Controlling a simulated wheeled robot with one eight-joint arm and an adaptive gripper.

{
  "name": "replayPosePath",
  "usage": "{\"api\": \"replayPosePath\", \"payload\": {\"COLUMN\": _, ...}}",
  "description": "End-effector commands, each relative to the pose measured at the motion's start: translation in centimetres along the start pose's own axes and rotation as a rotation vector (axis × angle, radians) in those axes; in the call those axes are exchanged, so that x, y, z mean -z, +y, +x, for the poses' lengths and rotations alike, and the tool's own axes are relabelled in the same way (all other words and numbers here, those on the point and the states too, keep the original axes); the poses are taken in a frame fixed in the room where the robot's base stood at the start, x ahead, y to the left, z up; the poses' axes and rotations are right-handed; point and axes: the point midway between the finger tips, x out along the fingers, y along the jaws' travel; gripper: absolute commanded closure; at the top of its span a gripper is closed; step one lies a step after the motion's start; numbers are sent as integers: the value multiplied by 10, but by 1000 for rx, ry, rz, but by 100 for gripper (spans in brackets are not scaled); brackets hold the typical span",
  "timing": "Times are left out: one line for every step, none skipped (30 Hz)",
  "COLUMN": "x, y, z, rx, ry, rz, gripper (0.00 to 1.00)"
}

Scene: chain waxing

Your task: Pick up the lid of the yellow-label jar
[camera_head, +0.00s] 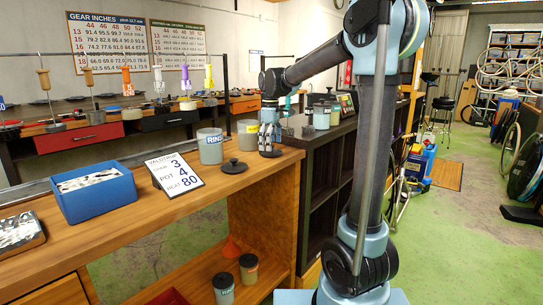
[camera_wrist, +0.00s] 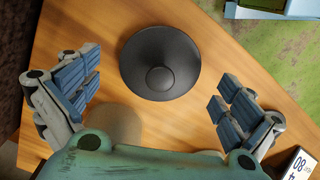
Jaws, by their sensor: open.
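The yellow-label jar (camera_head: 247,136) stands on the wooden bench, left of my gripper (camera_head: 269,136). A dark round lid (camera_head: 271,154) lies on the bench just below my gripper, partly hidden by its fingers. In the wrist view a dark round lid (camera_wrist: 160,60) with a central knob lies flat on the wood, ahead of and between the spread fingers of my gripper (camera_wrist: 158,92). It appears to be the same lid. The fingers are open, hold nothing and seem above the bench. A tan round shape (camera_wrist: 118,124) shows partly behind my gripper's palm.
Another dark lid (camera_head: 234,166) lies in front of the RINSE jar (camera_head: 210,146). A written card (camera_head: 174,174) and a blue tray (camera_head: 94,193) stand farther left. The bench's right end and front edge are close to my gripper. Lidded jars (camera_head: 249,268) stand on the shelf below.

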Motion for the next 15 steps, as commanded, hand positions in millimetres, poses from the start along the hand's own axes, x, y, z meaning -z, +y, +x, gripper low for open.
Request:
{"api": "replayPosePath", "payload": {"x": 0, "y": 0, "z": 5, "rx": 0, "ry": 0, "rz": 0, "gripper": 0}}
{"api": "replayPosePath", "payload": {"x": 0, "y": 0, "z": 6, "rx": 0, "ry": 0, "rz": 0, "gripper": 0}}
{"api": "replayPosePath", "payload": {"x": 0, "y": 0, "z": 8, "rx": 0, "ry": 0, "rz": 0, "gripper": 0}}
{"api": "replayPosePath", "payload": {"x": 0, "y": 0, "z": 9, "rx": 0, "ry": 0, "rz": 0, "gripper": 0}}
{"api": "replayPosePath", "payload": {"x": 0, "y": 0, "z": 10, "rx": 0, "ry": 0, "rz": 0, "gripper": 0}}
{"api": "replayPosePath", "payload": {"x": 0, "y": 0, "z": 10, "rx": 0, "ry": 0, "rz": 0, "gripper": 0}}
{"api": "replayPosePath", "payload": {"x": 0, "y": 0, "z": 10, "rx": 0, "ry": 0, "rz": 0, "gripper": 0}}
{"api": "replayPosePath", "payload": {"x": 0, "y": 0, "z": 10, "rx": 0, "ry": 0, "rz": 0, "gripper": 0}}
{"api": "replayPosePath", "payload": {"x": 0, "y": 0, "z": 10, "rx": 0, "ry": 0, "rz": 0, "gripper": 0}}
{"api": "replayPosePath", "payload": {"x": 0, "y": 0, "z": 10, "rx": 0, "ry": 0, "rz": 0, "gripper": 0}}
{"api": "replayPosePath", "payload": {"x": 0, "y": 0, "z": 10, "rx": 0, "ry": 0, "rz": 0, "gripper": 0}}
{"api": "replayPosePath", "payload": {"x": 0, "y": 0, "z": 10, "rx": 0, "ry": 0, "rz": 0, "gripper": 9}}
{"api": "replayPosePath", "payload": {"x": 0, "y": 0, "z": 10, "rx": 0, "ry": 0, "rz": 0, "gripper": 16}}
{"api": "replayPosePath", "payload": {"x": 0, "y": 0, "z": 10, "rx": 0, "ry": 0, "rz": 0, "gripper": 23}}
{"api": "replayPosePath", "payload": {"x": 0, "y": 0, "z": 10, "rx": 0, "ry": 0, "rz": 0, "gripper": 32}}
